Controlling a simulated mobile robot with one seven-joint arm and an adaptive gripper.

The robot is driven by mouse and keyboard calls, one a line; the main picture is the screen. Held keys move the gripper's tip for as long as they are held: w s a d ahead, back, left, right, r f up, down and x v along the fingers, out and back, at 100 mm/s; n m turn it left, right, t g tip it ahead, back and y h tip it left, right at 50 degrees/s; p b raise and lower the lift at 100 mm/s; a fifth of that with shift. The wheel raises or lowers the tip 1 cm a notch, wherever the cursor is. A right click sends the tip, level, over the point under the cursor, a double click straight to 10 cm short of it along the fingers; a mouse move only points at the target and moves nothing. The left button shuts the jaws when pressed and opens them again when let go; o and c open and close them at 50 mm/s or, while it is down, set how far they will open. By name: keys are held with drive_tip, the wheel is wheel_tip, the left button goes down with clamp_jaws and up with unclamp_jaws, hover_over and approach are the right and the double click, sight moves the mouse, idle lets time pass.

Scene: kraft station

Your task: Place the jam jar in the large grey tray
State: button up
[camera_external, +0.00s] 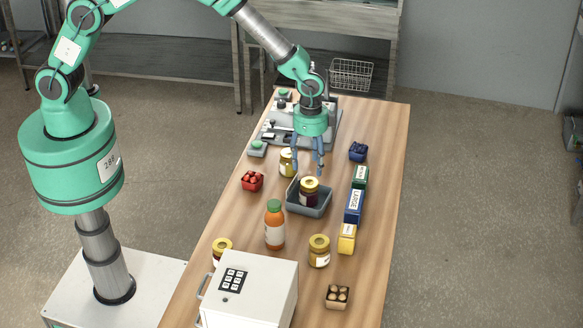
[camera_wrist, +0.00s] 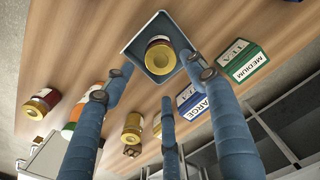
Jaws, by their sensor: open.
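A dark jar with a gold lid (camera_external: 309,190), which looks like the jam jar, stands inside the grey tray (camera_external: 322,209) near the middle of the table. In the wrist view the jar (camera_wrist: 159,58) also sits within the walls of the tray (camera_wrist: 132,52). My gripper (camera_external: 308,168) is just above and behind the tray in the external view. Its blue fingers are spread and hold nothing. In the wrist view the fingers of my gripper (camera_wrist: 165,92) are apart from the jar. The jar's base is hidden by the tray wall.
Tea boxes in green (camera_external: 360,177), blue (camera_external: 353,206) and yellow (camera_external: 347,238) line the right side. An orange bottle (camera_external: 274,226) and other gold-lidded jars (camera_external: 319,251) stand nearby. Red (camera_external: 252,181) and blue (camera_external: 357,152) punnets flank the tray. A white cabinet (camera_external: 255,290) fills the front.

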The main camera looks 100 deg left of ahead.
drive_tip(key=s+d+r+t, duration=0.1)
drive_tip(key=s+d+r, duration=0.1)
drive_tip(key=s+r, duration=0.65)
drive_tip(key=s+d+r+t, duration=0.15)
drive_tip(key=s+r, duration=0.25)
drive_tip(key=r, duration=0.9)
drive_tip(key=s+d+r, duration=0.3)
drive_tip(key=s+r, duration=0.3)
drive_tip(key=r, duration=0.5)
drive_tip(key=s+d+r+n+t, duration=0.1)
drive_tip(key=s+r, duration=0.3)
drive_tip(key=s, duration=1)
drive_tip(key=s+d+r+t, duration=0.2)
drive_tip(key=s+r, duration=0.2)
drive_tip(key=s, duration=1.1)
drive_tip(key=shift+s+d+r+n, duration=0.15)
drive_tip(key=shift+s+d+n, duration=0.15)
drive_tip(key=shift+n, duration=0.1)
wheel_tip(320, 180, down, 18)
drive_tip(key=b, duration=1.7)
drive_tip(key=shift+r, duration=0.25)
